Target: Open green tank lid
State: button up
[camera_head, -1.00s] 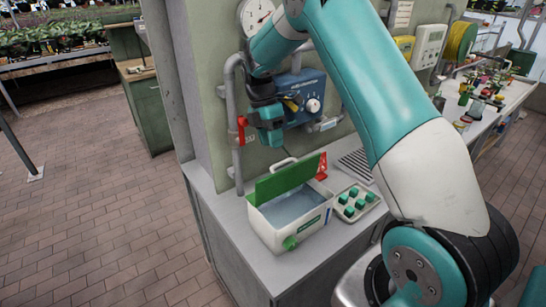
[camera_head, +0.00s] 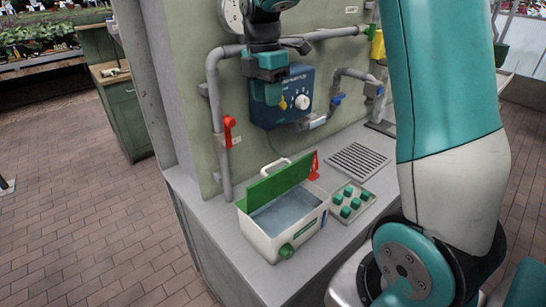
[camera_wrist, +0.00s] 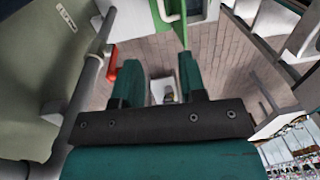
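The white tank (camera_head: 262,237) stands on the grey counter, with a green round fitting (camera_head: 287,251) low on its front. Its green lid (camera_head: 275,184) is raised and tilted up along the back side, leaving the grey-blue inside visible. My gripper (camera_head: 267,94) is above and behind the tank, in front of the wall near the blue box, apart from the lid. In the wrist view my gripper (camera_wrist: 160,80) has its two fingers spread with a clear gap and nothing between them.
A tray of green cubes (camera_head: 351,205) and a floor grate (camera_head: 357,160) lie right of the tank. Grey pipes, a red valve handle (camera_head: 229,131) and a blue control box (camera_head: 291,108) are on the wall. Brick floor is free at left.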

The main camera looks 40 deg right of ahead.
jog(key=p, duration=0.4)
send_near(276, 177)
jog(key=w+d+f, duration=0.1)
jog(key=f, duration=0.1)
jog(key=w+d+f, duration=0.1)
jog(key=f, duration=0.2)
jog(key=w+f, duration=0.1)
jog(key=f, duration=0.2)
jog(key=shift+w+d+f, duration=0.1)
jog(key=shift+w+d, duration=0.15)
jog(key=shift+d, duration=0.15)
grip_shut()
